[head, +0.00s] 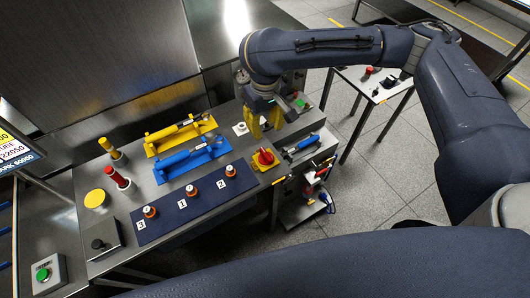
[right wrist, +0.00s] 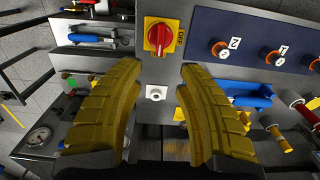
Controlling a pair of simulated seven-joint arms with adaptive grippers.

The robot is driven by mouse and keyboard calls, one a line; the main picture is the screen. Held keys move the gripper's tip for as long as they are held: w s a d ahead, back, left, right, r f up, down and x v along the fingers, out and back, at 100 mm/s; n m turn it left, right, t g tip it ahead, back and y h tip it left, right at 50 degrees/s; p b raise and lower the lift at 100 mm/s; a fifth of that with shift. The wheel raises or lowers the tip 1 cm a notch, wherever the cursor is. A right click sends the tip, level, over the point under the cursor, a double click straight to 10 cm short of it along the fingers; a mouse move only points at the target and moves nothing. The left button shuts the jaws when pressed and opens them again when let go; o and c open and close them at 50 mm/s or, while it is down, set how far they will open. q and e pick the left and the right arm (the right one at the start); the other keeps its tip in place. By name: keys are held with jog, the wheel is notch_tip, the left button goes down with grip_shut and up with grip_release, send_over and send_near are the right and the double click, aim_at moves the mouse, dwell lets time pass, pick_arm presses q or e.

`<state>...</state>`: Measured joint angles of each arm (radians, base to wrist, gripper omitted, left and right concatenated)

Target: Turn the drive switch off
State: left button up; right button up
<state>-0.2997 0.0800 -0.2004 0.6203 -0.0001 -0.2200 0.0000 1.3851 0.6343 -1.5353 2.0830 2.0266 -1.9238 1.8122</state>
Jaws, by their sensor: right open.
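The drive switch appears to be the red rotary knob on a yellow plate (head: 264,158) near the right front edge of the bench. It also shows in the right wrist view (right wrist: 160,37), top centre, with its grip bar roughly upright in that picture. My left gripper is not in view.
A blue panel (head: 167,217) with several orange-ringed buttons lies left of the switch. Blue (head: 190,158) and yellow (head: 180,134) clamp-like tools lie behind it. A white round fitting (right wrist: 155,92) sits below the switch in the wrist view. A tool cart (head: 305,172) stands at right.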

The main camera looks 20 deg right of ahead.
aim_at(265, 153)
notch_tip(265, 153, down, 14)
jog(key=shift+r, duration=0.25)
dwell(0.4)
jog(key=shift+c, duration=0.5)
grip_shut()
